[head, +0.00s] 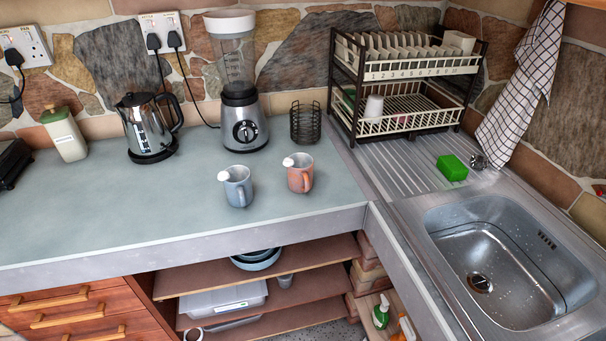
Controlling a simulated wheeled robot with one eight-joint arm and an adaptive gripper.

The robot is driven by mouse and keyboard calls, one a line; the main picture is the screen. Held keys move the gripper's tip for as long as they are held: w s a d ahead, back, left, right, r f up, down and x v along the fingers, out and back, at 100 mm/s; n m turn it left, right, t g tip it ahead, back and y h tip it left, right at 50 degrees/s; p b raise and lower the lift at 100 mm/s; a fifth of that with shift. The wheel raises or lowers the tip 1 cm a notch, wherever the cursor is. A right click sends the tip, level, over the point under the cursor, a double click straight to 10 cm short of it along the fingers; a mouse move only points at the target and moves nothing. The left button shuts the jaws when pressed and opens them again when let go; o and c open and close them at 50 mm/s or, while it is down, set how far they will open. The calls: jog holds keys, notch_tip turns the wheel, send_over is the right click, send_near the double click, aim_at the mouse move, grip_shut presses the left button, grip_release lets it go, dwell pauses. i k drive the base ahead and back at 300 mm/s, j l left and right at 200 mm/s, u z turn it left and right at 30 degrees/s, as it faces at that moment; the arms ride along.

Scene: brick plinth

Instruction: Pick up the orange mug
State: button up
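The orange mug (299,176) stands upright on the grey-green countertop (110,216), right of the middle of the head view. Its handle faces the front, slightly right. Something white shows at its rim on the left. A blue mug (236,189) stands close by on its left, with a similar white patch at its rim; a small gap separates the two mugs. My gripper does not show in the head view.
A blender (240,120) stands behind the mugs, with a dark wire holder (305,122) to its right. A kettle (148,125) and a dish rack (400,85) are along the wall. The sink (500,265) is at right. The counter in front and left of the mugs is clear.

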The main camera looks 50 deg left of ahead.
aim_at(300, 165)
jog(key=u, duration=2.05)
jog(key=z, duration=1.75)
jog(key=i+j+u, duration=0.2)
jog(key=j, duration=0.2)
jog(key=j+u, duration=0.15)
jog(key=j, duration=0.25)
jog(key=i+j+u, duration=0.2)
jog(key=j, duration=0.15)
jog(key=i+j+u, duration=0.2)
jog(key=j, duration=0.15)
jog(key=k, duration=0.1)
